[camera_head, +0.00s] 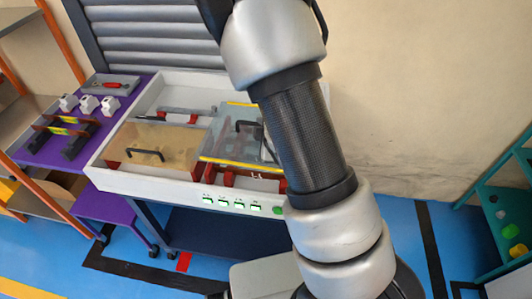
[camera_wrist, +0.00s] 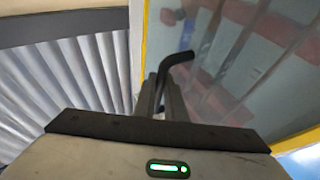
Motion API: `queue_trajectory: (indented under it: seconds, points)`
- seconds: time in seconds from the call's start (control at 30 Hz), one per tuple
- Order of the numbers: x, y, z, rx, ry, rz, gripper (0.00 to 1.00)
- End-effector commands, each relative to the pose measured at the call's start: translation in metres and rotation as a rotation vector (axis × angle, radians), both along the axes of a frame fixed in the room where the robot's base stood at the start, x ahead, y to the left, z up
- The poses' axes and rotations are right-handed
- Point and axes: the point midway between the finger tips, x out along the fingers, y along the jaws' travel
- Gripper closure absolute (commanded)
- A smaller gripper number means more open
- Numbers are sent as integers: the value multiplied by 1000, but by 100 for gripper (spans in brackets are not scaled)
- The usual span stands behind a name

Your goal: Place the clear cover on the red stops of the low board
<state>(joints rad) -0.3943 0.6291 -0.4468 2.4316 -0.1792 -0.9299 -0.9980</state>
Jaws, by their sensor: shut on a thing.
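The clear cover (camera_head: 225,145) is a see-through sheet with yellow edge strips and a black bar handle (camera_head: 248,124). It is over the right part of the low white-rimmed board (camera_head: 150,187). Red stops (camera_head: 228,179) show at its front edge; I cannot tell whether it touches them. In the wrist view, my gripper (camera_wrist: 163,88) is shut on the black handle, and the clear sheet (camera_wrist: 235,50) spreads to the right with red parts blurred beneath it.
A tan cover (camera_head: 150,142) with a black handle lies on the board's left part. A purple table (camera_head: 40,150) with white blocks and dark bars stands at the left. A grey slatted shutter (camera_head: 150,35) is behind. A teal shelf (camera_head: 490,205) stands far right.

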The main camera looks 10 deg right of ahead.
Motion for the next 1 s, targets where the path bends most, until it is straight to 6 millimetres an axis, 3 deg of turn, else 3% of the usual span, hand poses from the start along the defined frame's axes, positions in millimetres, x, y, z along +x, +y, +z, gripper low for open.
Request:
queue_trajectory:
  seconds: [0.1,0.23,0.5,0.67,0.9,1.0]
  points:
    - [15,-7,8,4,-12,20,100]
    - [21,-10,14,1,-4,39,100]
    - [22,-10,-28,-1,3,47,100]
    - [22,-10,-42,0,1,46,100]
    - [22,-10,-75,0,1,46,100]
    - [22,-10,-78,1,-2,46,100]
